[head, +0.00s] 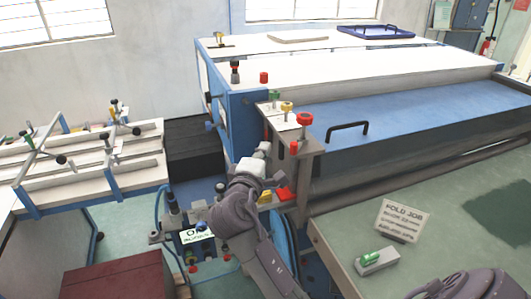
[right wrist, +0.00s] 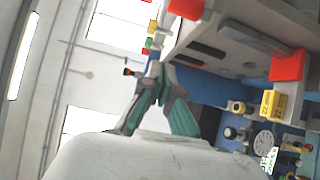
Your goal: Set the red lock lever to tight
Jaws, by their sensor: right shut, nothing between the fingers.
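A red lever-like piece (head: 284,194) sits low on the end of the blue-covered machine, beside a yellow block (head: 264,197). In the right wrist view a red block (right wrist: 288,66) stands near a yellow block (right wrist: 272,103); they appear to be the same pair. I cannot read a tight mark or the lever's setting. My right gripper (head: 264,148) is shut and empty, raised in front of the machine's end, above and left of the red piece. Its teal fingers (right wrist: 157,72) point toward the upper part of the end bracket. My left gripper is not in view.
A black handle (head: 347,130) is on the blue cover. A sign (head: 398,220) and a small grey-green block (head: 376,261) rest on the green table at right.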

